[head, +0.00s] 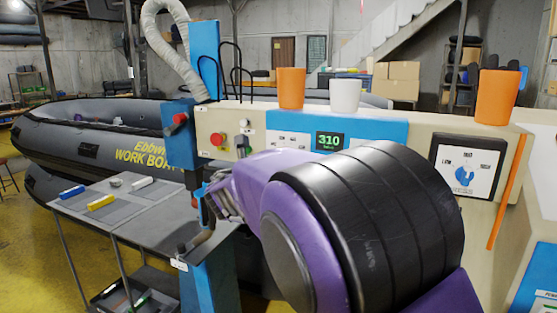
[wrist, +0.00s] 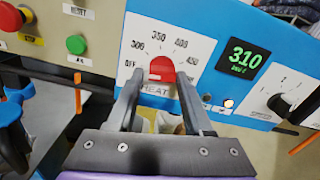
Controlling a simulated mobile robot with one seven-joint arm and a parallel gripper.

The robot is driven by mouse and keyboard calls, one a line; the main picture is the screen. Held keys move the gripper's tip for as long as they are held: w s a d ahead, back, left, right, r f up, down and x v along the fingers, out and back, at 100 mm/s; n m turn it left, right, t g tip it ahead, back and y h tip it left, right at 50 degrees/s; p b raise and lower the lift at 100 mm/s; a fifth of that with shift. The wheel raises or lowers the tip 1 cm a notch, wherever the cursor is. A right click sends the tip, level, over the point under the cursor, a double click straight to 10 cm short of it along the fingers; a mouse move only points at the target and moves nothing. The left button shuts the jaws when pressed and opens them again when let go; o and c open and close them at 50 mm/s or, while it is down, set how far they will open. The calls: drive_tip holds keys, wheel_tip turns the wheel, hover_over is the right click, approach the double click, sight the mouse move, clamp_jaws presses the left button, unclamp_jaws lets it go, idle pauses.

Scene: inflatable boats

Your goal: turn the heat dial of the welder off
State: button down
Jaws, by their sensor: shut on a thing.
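The red heat dial (wrist: 162,66) sits on a white scale plate (wrist: 190,38) marked OFF, 300, 350, 400 and 450, in the wrist view. My gripper (wrist: 160,80) has one finger on each side of the dial and is shut on it. I cannot tell clearly which mark the dial points at. The green display (wrist: 246,58) reads 310, and it also shows in the head view (head: 330,142). In the head view my arm hides the dial, and my gripper (head: 225,198) shows only in part.
A red button (wrist: 10,16) and a green button (wrist: 76,44) are left of the dial. Orange cups (head: 291,88) stand on the welder. A grey table (head: 135,205) and an inflatable boat (head: 95,130) are left.

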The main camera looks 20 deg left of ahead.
drive_tip(key=shift+r, duration=0.1)
drive_tip(key=shift+c, duration=1.5)
unclamp_jaws()
drive_tip(key=shift+s, duration=0.1)
drive_tip(key=s+a+b, duration=0.1)
drive_tip(key=s, duration=1.6)
drive_tip(key=shift+a, duration=0.15)
